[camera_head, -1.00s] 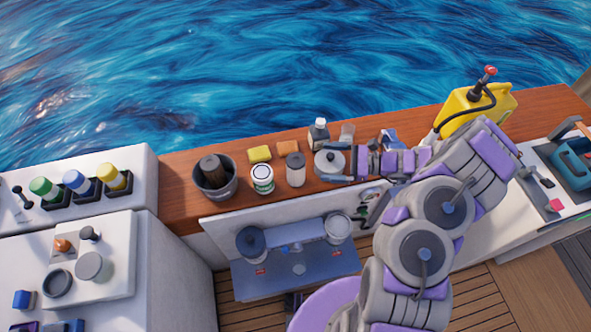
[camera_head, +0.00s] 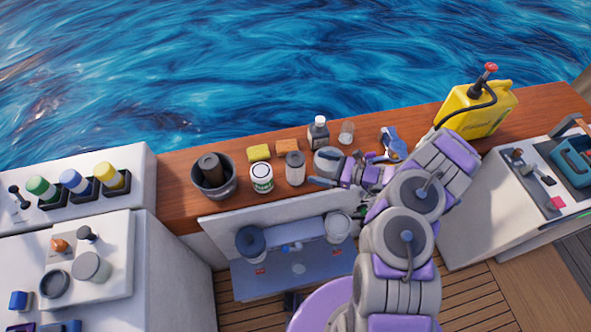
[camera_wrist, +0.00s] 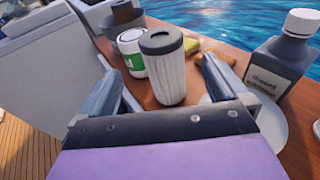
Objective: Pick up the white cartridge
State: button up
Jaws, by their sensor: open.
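The white cartridge (camera_head: 295,172) stands upright on the wooden ledge; it is a pleated white cylinder with a dark grey cap. In the wrist view the cartridge (camera_wrist: 164,78) is straight ahead, just beyond and between the fingertips. My gripper (camera_head: 322,168) is open and empty, to the right of the cartridge, with its fingers pointing left toward it. In the wrist view my gripper (camera_wrist: 162,88) has one finger on each side, apart from the cartridge.
A white can with a green label (camera_head: 262,178) stands close left of the cartridge. A dark bucket (camera_head: 213,188) is farther left. Yellow (camera_head: 259,153) and orange (camera_head: 287,146) sponges lie behind. A dark bottle (camera_wrist: 277,62) and a round pale object (camera_wrist: 272,122) are at the right.

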aim_at(295, 161)
jog(key=b+x, duration=0.1)
jog(key=x, duration=0.8)
jog(key=shift+w+a+b, duration=0.2)
jog(key=shift+w+b, duration=0.05)
jog(key=shift+b, duration=0.05)
jog(key=shift+c, duration=0.2)
jog(key=shift+d, duration=0.1)
jog(key=c, duration=1.4)
